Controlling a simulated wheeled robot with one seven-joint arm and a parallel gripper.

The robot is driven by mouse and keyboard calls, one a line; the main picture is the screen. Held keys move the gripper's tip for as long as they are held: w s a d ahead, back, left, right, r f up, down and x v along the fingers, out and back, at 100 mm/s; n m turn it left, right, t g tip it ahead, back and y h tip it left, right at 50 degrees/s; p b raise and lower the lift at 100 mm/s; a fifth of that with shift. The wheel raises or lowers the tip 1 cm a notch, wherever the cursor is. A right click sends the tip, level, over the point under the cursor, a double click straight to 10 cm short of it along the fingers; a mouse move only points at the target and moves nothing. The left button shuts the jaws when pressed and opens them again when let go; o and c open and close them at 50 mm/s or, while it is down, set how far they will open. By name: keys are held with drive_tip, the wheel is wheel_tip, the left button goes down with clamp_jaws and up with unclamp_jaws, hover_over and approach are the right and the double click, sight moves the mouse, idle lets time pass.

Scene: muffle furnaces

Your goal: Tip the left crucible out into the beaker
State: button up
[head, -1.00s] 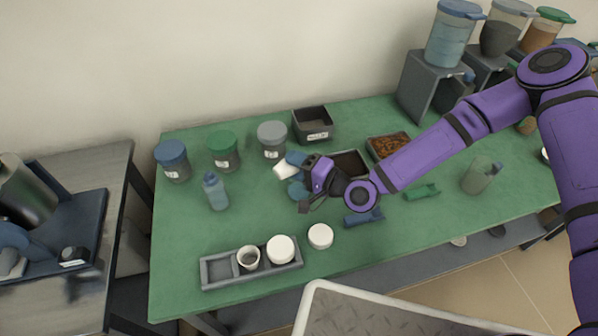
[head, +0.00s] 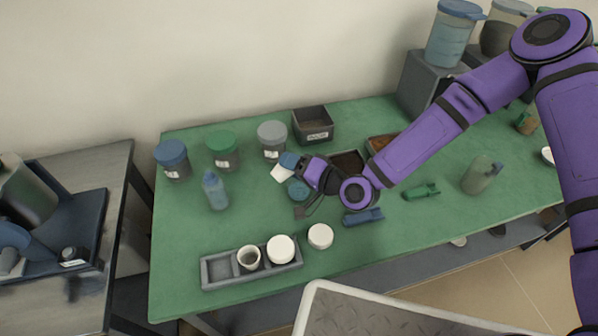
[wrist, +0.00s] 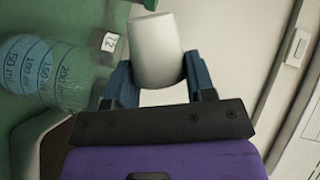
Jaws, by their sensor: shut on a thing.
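My gripper (head: 296,170) is shut on a white crucible (head: 283,173), held tilted above the back middle of the green table. In the wrist view the crucible (wrist: 157,48) sits between the two blue fingers of my gripper (wrist: 160,80). The clear beaker (wrist: 45,72) with blue volume marks shows to the left of the crucible there, apart from it in the picture. In the head view the beaker (head: 298,190) is a bluish round shape just below the crucible, partly hidden by my gripper. The crucible's contents are not visible.
A grey rack (head: 218,270) at the front has an empty left slot, an open crucible (head: 248,258) and a lidded one (head: 281,248). A white lid (head: 320,237) lies beside it. Jars (head: 222,150), a bottle (head: 214,190) and a dark bin (head: 313,125) stand behind.

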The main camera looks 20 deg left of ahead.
idle(0.3)
drive_tip(key=shift+s+a+r+n+h, duration=0.15)
drive_tip(key=shift+s+r+n+h, duration=0.1)
drive_tip(key=shift+n, duration=0.3)
drive_tip(key=shift+s+a+r+n+h, duration=0.15)
drive_tip(key=shift+n+h, duration=0.1)
drive_tip(key=shift+n, duration=0.3)
drive_tip(key=shift+r+n+t+h, duration=0.15)
drive_tip(key=shift+n+t+h, duration=0.15)
drive_tip(key=shift+n, duration=0.3)
drive_tip(key=shift+s, duration=0.1)
drive_tip(key=shift+s+a+r+n+t+h, duration=0.15)
drive_tip(key=shift+n+h, duration=0.05)
drive_tip(key=shift+n, duration=0.3)
drive_tip(key=shift+s+a+r+n+t+h, duration=0.1)
drive_tip(key=shift+n+t+h, duration=0.1)
drive_tip(key=shift+n, duration=0.3)
drive_tip(key=shift+n+t, duration=0.25)
drive_tip(key=shift+n, duration=0.25)
drive_tip(key=shift+s+a+n+t+h, duration=0.2)
drive_tip(key=shift+n+t+h, duration=0.1)
drive_tip(key=shift+n+h, duration=0.5)
drive_tip(key=shift+w+d+f+n+t, duration=0.15)
drive_tip(key=shift+n+t, duration=0.15)
drive_tip(key=shift+n, duration=0.3)
